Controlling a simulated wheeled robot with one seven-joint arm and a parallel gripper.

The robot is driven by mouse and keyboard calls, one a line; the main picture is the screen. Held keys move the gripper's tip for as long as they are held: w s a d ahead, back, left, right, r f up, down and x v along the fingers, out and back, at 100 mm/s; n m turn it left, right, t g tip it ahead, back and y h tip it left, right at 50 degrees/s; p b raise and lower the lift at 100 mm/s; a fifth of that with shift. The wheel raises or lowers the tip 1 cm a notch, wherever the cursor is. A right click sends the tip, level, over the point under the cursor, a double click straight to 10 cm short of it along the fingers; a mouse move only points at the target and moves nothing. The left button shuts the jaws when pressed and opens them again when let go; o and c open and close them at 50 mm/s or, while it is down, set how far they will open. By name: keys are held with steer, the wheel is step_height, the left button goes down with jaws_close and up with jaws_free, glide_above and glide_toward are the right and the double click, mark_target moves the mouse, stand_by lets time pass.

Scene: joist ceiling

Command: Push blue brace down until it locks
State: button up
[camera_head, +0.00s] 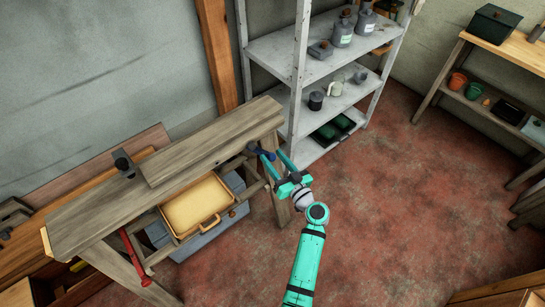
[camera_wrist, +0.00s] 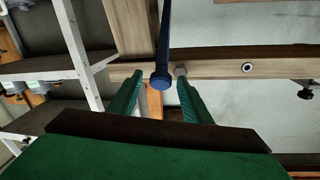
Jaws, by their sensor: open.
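The blue brace (camera_head: 261,151) shows as a small dark blue piece at the right end of the wooden workbench (camera_head: 215,140), close to my fingertips. In the wrist view the brace (camera_wrist: 164,42) is a long dark blue bar with a round, lighter blue end, which appears between my fingers. My gripper (camera_head: 272,159) is open, with its teal fingers pointing at the bench end. In the wrist view the gripper (camera_wrist: 160,76) has its fingers spread on either side of the brace's round end. I cannot tell whether either finger touches it.
A yellow case (camera_head: 198,204) sits under the bench top, with a red tool (camera_head: 133,255) on the left. A grey metal shelf (camera_head: 277,48) with jars stands just behind the bench end. A wooden table (camera_head: 512,50) is at the far right. The red floor (camera_head: 400,200) is clear.

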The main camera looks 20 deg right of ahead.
steer(key=shift+w+a, duration=0.15)
steer(key=shift+w, duration=0.4)
